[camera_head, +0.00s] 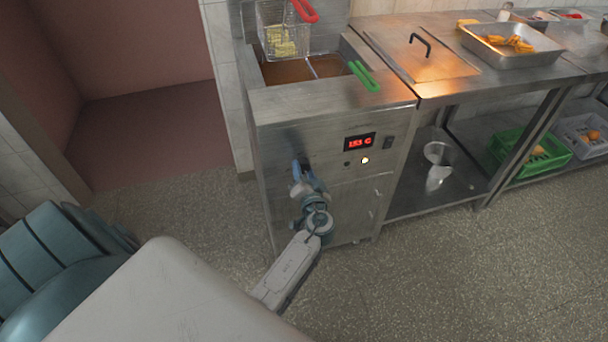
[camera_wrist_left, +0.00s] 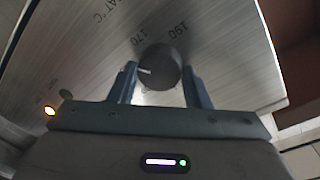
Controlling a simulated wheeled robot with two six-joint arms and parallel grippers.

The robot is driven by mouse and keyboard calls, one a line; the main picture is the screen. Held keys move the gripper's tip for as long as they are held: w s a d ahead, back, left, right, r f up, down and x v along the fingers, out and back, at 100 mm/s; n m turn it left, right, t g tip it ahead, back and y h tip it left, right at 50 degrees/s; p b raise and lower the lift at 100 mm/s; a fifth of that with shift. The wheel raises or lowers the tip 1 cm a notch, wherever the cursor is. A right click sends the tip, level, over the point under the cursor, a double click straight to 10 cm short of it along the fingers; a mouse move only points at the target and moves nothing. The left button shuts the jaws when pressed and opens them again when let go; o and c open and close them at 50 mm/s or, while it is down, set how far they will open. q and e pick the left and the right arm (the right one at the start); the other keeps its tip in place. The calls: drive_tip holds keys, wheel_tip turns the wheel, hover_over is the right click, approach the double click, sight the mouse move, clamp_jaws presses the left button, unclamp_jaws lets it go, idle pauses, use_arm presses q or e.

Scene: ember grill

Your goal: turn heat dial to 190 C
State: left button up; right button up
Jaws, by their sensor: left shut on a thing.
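The heat dial (camera_wrist_left: 165,62) is a dark round knob on the fryer's steel front panel (camera_head: 285,125). In the left wrist view it sits between the two blue-grey fingers of my left gripper (camera_wrist_left: 160,84), which is shut on it. A white pointer mark shows on the dial's left side in that view. Printed 170 and 190 labels lie beyond the dial. In the head view my left gripper (camera_head: 300,174) is against the panel's left part and hides the dial. A red display (camera_head: 360,142) shows digits ending in C, too small to read surely. My right gripper is not in view.
A fry basket (camera_head: 282,38) and green handles (camera_head: 364,76) are on top of the fryer. A steel counter (camera_head: 480,85) stands to the right. Open floor lies in front.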

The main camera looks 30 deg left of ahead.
use_arm(q)
drive_tip(key=shift+m, duration=1.8)
drive_tip(key=m, duration=0.3)
drive_tip(key=m+p, duration=0.1)
drive_tip(key=m, duration=0.2)
drive_tip(key=shift+w+r+g, duration=0.1)
drive_tip(key=shift+g, duration=0.2)
drive_tip(key=m+p, duration=0.1)
drive_tip(key=m, duration=0.2)
drive_tip(key=m+p, duration=0.2)
drive_tip(key=m, duration=0.2)
drive_tip(key=shift+d+g+y, duration=0.1)
drive_tip(key=shift+g+y, duration=0.3)
drive_tip(key=shift+m+p, duration=0.3)
drive_tip(key=shift+m, duration=0.4)
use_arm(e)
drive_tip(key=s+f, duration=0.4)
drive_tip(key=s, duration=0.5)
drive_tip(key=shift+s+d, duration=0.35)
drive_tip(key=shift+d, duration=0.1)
use_arm(q)
drive_tip(key=o, duration=1)
drive_tip(key=shift+f, duration=0.2)
